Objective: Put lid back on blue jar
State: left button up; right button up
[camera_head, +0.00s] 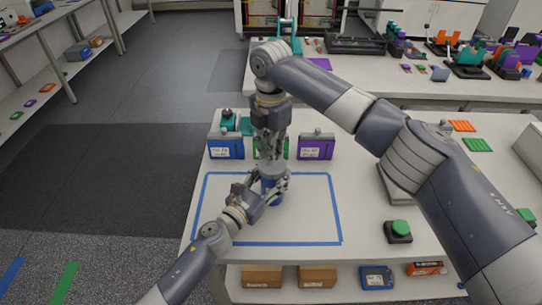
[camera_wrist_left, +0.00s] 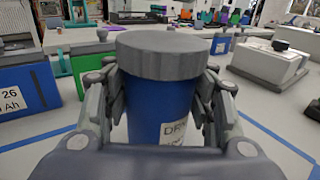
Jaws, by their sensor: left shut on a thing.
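The blue jar (camera_head: 272,192) stands upright inside the blue taped outline on the table. In the left wrist view the jar (camera_wrist_left: 158,105) shows a white label, partly cut off by my gripper. A grey round lid (camera_wrist_left: 163,55) sits level on top of it. My left gripper (camera_head: 275,186) is shut around the jar, with a finger on each side. My right gripper (camera_head: 270,148) points down from above, over the jar.
Blue (camera_head: 226,146) and purple (camera_head: 316,146) battery boxes stand behind the outline, with a green box (camera_head: 285,148) between them, partly hidden. A green button (camera_head: 399,228) on a dark base stands at right. The outline's left and right parts are clear.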

pick_arm(q)
jog(key=o, duration=1.6)
jog(key=v, duration=1.2)
jog(key=shift+s, duration=0.1)
